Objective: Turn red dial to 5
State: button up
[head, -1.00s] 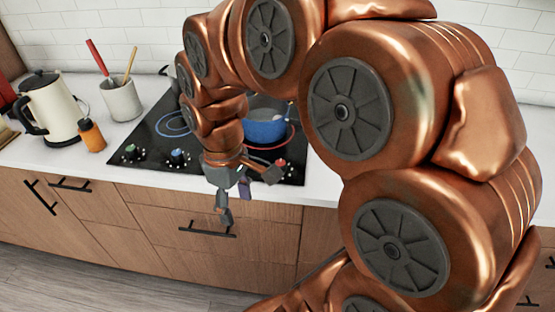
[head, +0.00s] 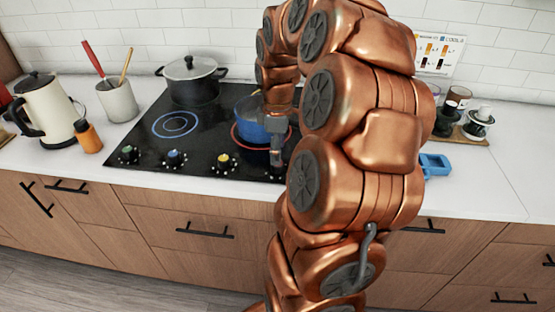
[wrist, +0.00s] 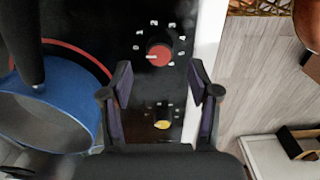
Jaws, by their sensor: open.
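The red dial (wrist: 158,54) is on the black stovetop panel in the wrist view, with white marks around it and a white pointer line toward the left of the picture. My gripper (wrist: 160,82) is open and empty, with its two dark fingers apart. The dial lies just beyond the fingertips, roughly centred between them, and no contact shows. In the head view my gripper (head: 276,160) hangs over the right front of the stovetop (head: 150,142), and the red dial is hidden behind my arm there.
A yellow dial (wrist: 162,124) sits beside the red one, below it in the wrist view. A blue pot (wrist: 45,118) stands close to the fingers. A green dial (head: 129,152) and a blue dial (head: 174,157) are farther left. A dark lidded pot (head: 192,80) stands at the back.

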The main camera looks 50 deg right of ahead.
jog(key=shift+f+p, duration=0.45)
jog(key=shift+f, duration=1.85)
jog(key=c, duration=1.2)
